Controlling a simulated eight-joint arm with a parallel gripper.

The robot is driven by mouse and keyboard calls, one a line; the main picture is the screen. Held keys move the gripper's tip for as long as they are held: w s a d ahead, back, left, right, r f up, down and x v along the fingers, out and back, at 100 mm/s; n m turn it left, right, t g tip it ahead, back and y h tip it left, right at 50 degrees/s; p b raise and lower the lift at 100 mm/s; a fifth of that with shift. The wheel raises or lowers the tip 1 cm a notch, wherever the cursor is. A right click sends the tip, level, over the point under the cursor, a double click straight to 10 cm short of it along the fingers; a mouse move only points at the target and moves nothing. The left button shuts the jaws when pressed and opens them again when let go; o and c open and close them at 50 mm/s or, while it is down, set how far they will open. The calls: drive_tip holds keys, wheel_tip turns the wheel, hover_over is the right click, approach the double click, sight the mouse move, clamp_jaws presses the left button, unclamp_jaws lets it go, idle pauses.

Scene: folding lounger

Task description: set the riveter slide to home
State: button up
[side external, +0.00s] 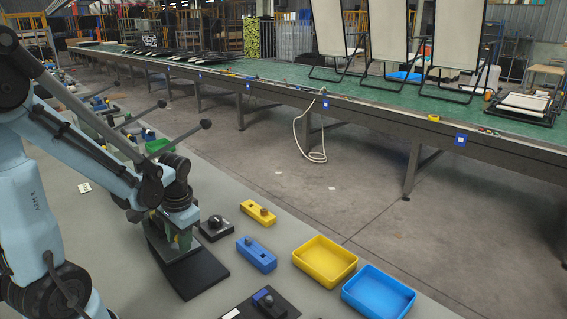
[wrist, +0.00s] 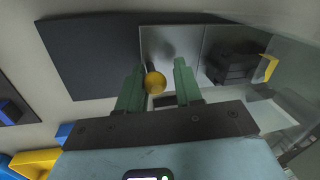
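My gripper (wrist: 158,85) points down over a dark flat base plate (wrist: 90,55). Its green fingers are apart, one on each side of a round gold knob (wrist: 155,83) on a dark post. A small gap shows on both sides of the knob, wider on the right. The knob stands by a grey metal plate (wrist: 185,45) that carries a black block (wrist: 235,66); this seems to be the riveter and its slide. In the side view my gripper (side external: 183,238) is low over the base plate (side external: 200,275), and my wrist hides the knob.
A black fixture (side external: 215,228), a yellow block (side external: 258,212) and a blue block (side external: 256,254) sit to the right. Beyond are a yellow tray (side external: 325,280) and a blue tray (side external: 378,294). Black rods with ball ends (side external: 206,124) rise behind my wrist.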

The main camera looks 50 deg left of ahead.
drive_tip(key=shift+o, duration=1.3)
wheel_tip(320, 180, up, 12)
drive_tip(key=d, duration=0.2)
drive_tip(key=shift+w+d, duration=0.2)
drive_tip(key=shift+f, duration=0.1)
drive_tip(key=w+d+m+t+h, duration=0.1)
drive_tip(key=w+d+t, duration=0.1)
drive_tip(key=d, duration=0.5)
drive_tip(key=w+d+f+m+t+h, duration=0.1)
drive_tip(key=w+d+t, duration=0.2)
drive_tip(key=d+t, duration=0.2)
drive_tip(key=shift+d+f+t, duration=0.15)
drive_tip(key=shift+d+t, duration=0.15)
drive_tip(key=shift+d, duration=0.55)
